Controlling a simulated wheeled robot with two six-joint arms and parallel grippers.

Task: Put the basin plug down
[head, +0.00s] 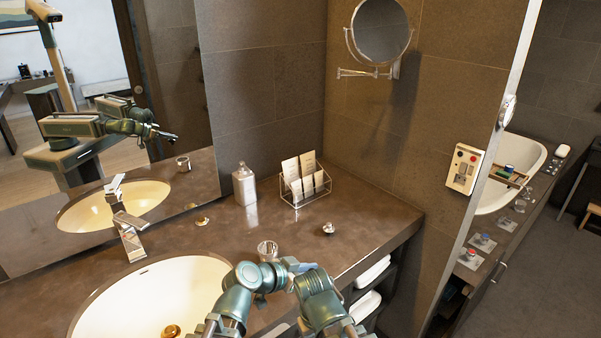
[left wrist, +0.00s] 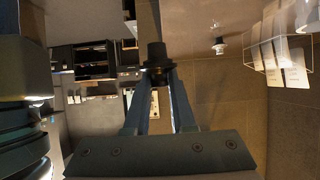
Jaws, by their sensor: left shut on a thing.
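My left gripper (head: 300,266) reaches in over the counter to the right of the basin (head: 152,297), its fingers pointing right. In the left wrist view my left gripper (left wrist: 158,72) is shut on a small dark stepped piece, the basin plug (left wrist: 156,52), held between the fingertips. The plug is too small to make out in the head view. The basin is white, with a brass drain (head: 171,331) at the bottom edge of the picture. Part of my right arm shows in front of the counter, but its gripper is hidden.
A glass (head: 268,250) stands just behind my left arm. A small silver piece (head: 328,228) lies farther back. A bottle (head: 244,185) and a wire card rack (head: 305,185) stand near the wall. The chrome tap (head: 130,237) is beside the basin. Counter around the silver piece is clear.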

